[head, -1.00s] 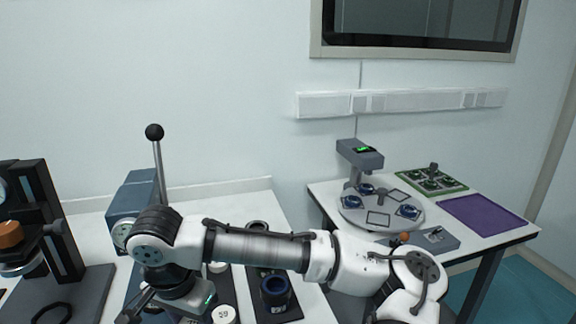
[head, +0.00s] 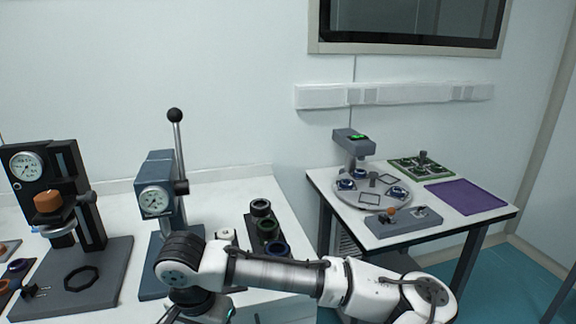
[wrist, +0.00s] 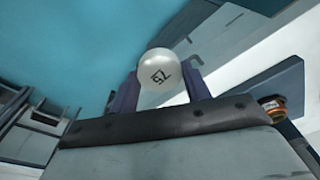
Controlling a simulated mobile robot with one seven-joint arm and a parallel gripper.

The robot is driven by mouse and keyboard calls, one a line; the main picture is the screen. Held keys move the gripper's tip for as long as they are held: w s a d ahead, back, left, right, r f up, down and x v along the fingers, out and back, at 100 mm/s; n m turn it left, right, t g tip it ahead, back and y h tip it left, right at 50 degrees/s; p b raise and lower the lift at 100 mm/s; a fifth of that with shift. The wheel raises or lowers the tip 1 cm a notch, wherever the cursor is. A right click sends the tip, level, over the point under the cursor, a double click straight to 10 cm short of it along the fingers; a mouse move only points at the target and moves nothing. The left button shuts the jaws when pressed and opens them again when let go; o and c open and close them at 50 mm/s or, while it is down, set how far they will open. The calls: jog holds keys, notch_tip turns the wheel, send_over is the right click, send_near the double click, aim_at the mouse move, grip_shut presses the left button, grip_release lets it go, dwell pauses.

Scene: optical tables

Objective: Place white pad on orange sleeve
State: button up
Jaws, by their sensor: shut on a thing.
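My gripper (wrist: 161,76) is shut on a round white pad (wrist: 155,88) with a black two-digit mark, its purple-grey fingers on either side of it in the wrist view. In the head view the gripper is at the bottom edge, mostly cut off, and the held pad cannot be made out. A small part with an orange band (wrist: 272,104) shows at the right of the wrist view. At the far left of the head view an orange-brown ring (head: 4,285) is partly cut off. I cannot tell which of these is the orange sleeve.
A blue-grey lever press (head: 156,200) and a black gauge stand (head: 85,185) with an orange cylinder (head: 48,201) stand on the white table. Behind my arm are a dark rack (head: 251,225) of ringed sleeves and another white pad (head: 226,235). A second table (head: 490,223) stands right.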

jog(key=w+d+f+n, duration=0.1)
jog(key=d+f, duration=0.4)
jog(key=f, duration=0.7)
jog(key=w+d+f+n, duration=0.1)
jog(key=w+d+f, duration=0.2)
jog(key=f, duration=1)
jog(key=w+d+f+n, duration=0.1)
jog(key=w+d+f, duration=0.2)
jog(key=d+f, duration=0.4)
notch_tip(320, 180, down, 6)
jog(key=shift+r, duration=0.1)
